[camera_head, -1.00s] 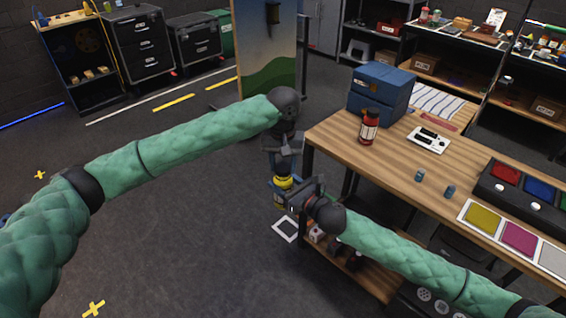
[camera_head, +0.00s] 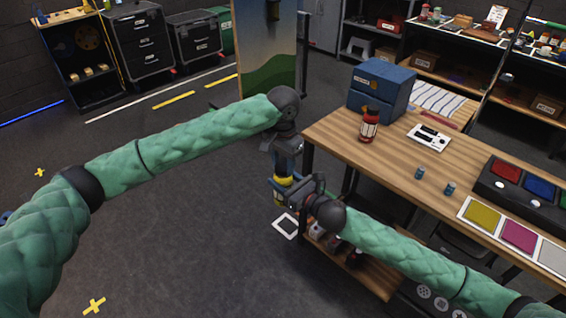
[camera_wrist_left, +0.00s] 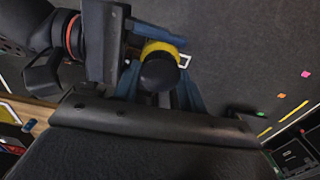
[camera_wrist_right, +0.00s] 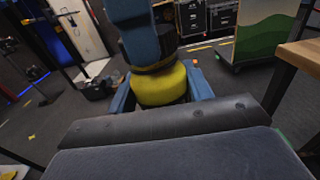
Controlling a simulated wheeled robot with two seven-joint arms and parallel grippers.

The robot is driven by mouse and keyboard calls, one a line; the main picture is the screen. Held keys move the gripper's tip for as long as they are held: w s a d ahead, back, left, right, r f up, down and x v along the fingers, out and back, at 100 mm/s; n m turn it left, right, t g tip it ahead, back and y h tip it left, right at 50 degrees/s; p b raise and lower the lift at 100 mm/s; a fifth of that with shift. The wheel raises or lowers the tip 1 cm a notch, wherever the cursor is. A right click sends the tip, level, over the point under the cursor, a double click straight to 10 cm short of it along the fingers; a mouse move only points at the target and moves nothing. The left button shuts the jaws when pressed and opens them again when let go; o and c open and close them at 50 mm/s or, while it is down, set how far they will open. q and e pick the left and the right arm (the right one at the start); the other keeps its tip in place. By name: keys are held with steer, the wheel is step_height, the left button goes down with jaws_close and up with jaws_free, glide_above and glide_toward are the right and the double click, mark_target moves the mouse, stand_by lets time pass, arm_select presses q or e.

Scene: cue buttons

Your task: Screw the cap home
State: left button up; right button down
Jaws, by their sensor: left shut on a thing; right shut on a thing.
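A yellow bottle (camera_head: 283,181) is held in mid-air left of the table's near left corner. My right gripper (camera_wrist_right: 162,92) is shut on its yellow body, with a blue finger on each side. A dark cap (camera_wrist_left: 158,73) sits at the bottle's top, against the yellow. My left gripper (camera_wrist_left: 160,85) comes from above and is shut around the cap, its blue fingers on either side. In the head view the left gripper (camera_head: 287,155) is directly above the right gripper (camera_head: 285,190). The fingers hide the seam, so I cannot tell how tightly the cap sits.
The wooden table (camera_head: 395,162) stands to the right, holding a red bottle (camera_head: 369,125), a blue box (camera_head: 381,88), a white device (camera_head: 430,138), two small blue cylinders and a panel of coloured pads (camera_head: 518,237). A shelf lies below it.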

arm_select(q)
steer(key=m, duration=0.5)
steer(key=shift+w+m, duration=0.1)
steer(key=shift+m, duration=0.3)
steer(key=m, duration=0.5)
steer(key=shift+a+m, duration=0.1)
steer(key=shift+m, duration=0.2)
steer(key=m, duration=0.5)
steer(key=shift+w+m, duration=0.1)
steer(key=shift+m, duration=0.2)
steer(key=m, duration=0.5)
steer(key=shift+m, duration=0.3)
steer(key=m, duration=0.8)
steer(key=shift+w, duration=0.1)
steer(key=m, duration=0.4)
steer(key=shift+m, duration=0.3)
steer(key=m, duration=0.3)
steer(key=shift+m, duration=0.3)
